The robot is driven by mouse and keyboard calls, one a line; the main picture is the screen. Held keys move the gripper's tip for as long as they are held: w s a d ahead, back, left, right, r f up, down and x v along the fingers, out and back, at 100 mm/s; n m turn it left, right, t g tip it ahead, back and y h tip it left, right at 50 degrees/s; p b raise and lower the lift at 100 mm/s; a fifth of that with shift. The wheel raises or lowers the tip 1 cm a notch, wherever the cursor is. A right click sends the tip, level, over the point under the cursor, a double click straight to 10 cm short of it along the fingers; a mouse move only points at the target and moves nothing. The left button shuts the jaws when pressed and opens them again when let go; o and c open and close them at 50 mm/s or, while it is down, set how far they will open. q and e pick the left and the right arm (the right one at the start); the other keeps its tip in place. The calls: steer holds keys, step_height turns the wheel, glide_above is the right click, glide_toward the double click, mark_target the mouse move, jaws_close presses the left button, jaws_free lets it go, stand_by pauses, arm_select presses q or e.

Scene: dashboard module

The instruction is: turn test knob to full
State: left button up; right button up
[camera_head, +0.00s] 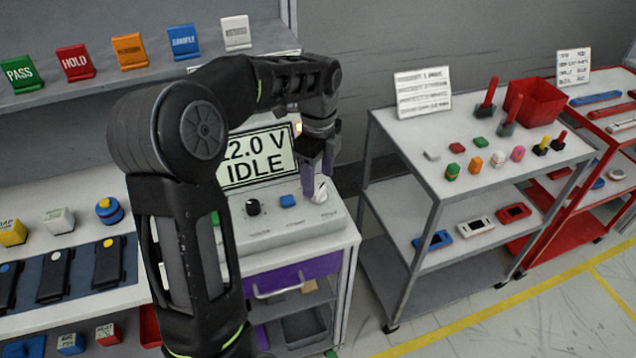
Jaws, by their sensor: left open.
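The test module (285,232) is a light grey panel on a cabinet, with a display (258,158) reading "2.0 V IDLE", its left edge hidden by my arm. A black round knob (252,207) with a pale mark sits at the panel's left. A blue button (288,201) is in the middle. A whitish control (319,193) stands at the right; the small labels are unreadable, so I cannot tell which one is the test knob. My left gripper (317,178) is open, pointing down at the whitish control, very close to it; contact is unclear. My right gripper is out of view.
Under the panel is a purple drawer (295,277). A grey cart (420,150) with small coloured parts and a red bin (535,102) stands to the right. Coloured tags, including a red HOLD tag (75,62), line the shelf at upper left. Floor is clear at lower right.

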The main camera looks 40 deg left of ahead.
mark_target(318, 189)
arm_select(q)
step_height(318, 189, up, 5)
steer(key=shift+r, duration=0.15)
stand_by(0.6)
